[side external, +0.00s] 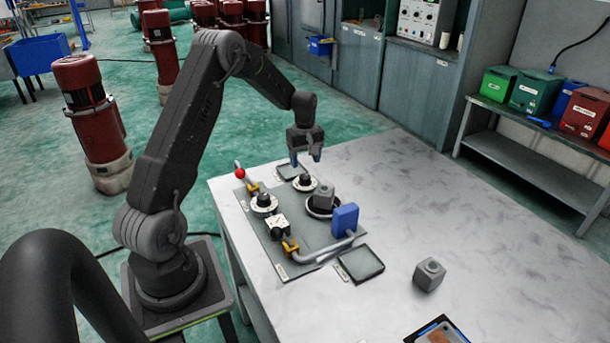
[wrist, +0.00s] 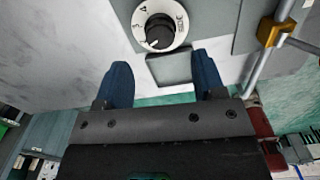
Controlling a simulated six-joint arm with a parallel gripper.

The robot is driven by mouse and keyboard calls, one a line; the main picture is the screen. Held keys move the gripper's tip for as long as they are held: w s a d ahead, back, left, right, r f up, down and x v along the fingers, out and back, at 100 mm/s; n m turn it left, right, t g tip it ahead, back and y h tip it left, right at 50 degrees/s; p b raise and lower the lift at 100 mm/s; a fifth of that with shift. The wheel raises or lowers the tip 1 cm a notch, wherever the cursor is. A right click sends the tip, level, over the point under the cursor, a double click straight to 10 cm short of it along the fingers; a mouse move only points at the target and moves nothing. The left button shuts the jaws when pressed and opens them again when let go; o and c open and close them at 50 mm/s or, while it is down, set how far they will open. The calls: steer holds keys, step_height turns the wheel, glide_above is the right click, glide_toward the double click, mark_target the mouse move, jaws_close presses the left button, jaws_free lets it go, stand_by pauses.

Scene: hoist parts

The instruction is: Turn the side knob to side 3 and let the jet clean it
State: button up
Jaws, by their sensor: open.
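My gripper (side external: 306,156) is open and empty, pointing down above the far end of the grey panel; both blue fingers also show in the wrist view (wrist: 160,62). A black knob (wrist: 160,32) on a white dial with number marks shows just beyond the fingertips. It appears to be the far knob (side external: 305,180) in the side view, below and apart from my gripper. Which number it points to is too small to tell. A grey block (side external: 324,195) sits on a round dark holder. A blue jet head (side external: 345,219) stands beside it on a pipe.
A square pad (side external: 361,263) and a loose grey block (side external: 429,275) lie nearer. The right side of the table is clear.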

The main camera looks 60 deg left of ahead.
mark_target(305, 176)
step_height(305, 176, down, 6)
stand_by(0.4)
steer(key=c, duration=0.9)
